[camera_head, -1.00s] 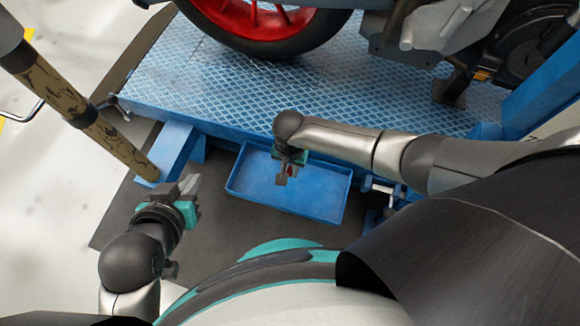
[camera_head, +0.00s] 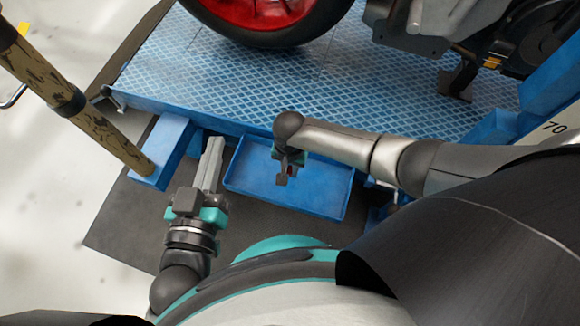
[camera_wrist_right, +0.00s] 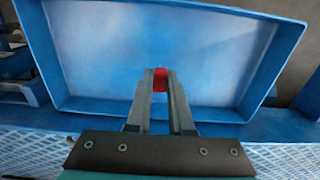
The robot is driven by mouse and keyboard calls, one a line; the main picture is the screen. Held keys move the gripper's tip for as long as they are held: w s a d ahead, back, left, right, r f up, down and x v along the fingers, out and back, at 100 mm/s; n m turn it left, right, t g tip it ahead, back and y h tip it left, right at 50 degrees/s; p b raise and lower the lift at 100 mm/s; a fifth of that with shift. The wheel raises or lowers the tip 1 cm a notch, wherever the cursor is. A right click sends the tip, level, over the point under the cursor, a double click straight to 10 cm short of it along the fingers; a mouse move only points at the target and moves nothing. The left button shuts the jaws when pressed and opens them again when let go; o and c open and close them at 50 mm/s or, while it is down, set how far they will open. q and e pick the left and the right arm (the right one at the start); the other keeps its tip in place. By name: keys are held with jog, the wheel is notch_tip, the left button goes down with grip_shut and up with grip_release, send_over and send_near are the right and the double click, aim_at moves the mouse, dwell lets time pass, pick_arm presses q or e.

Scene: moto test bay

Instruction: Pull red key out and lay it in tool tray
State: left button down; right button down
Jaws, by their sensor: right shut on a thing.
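My right gripper (camera_head: 283,180) hangs over the blue tool tray (camera_head: 330,208) in the head view, fingers pointing down. It is shut on the red key (camera_wrist_right: 160,80), which shows as a small red piece between the fingertips (camera_wrist_right: 160,75) in the right wrist view. Most of the key is hidden by the fingers. The tray floor behind it looks empty; I cannot tell the exact height of the key above it. My left gripper (camera_head: 214,142) is just left of the tray, fingers pointing toward the platform; its finger gap cannot be made out.
The tray sits at the near edge of a blue checkered lift platform (camera_head: 200,80). A motorcycle with a red-rimmed wheel (camera_head: 262,10) stands on it. A worn tan post (camera_head: 100,130) rises at the left by a blue support (camera_head: 160,165). Dark mat (camera_head: 125,225) lies below.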

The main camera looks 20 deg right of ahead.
jog(key=shift+f, duration=0.1)
dwell(0.3)
jog(key=c, duration=0.7)
grip_release()
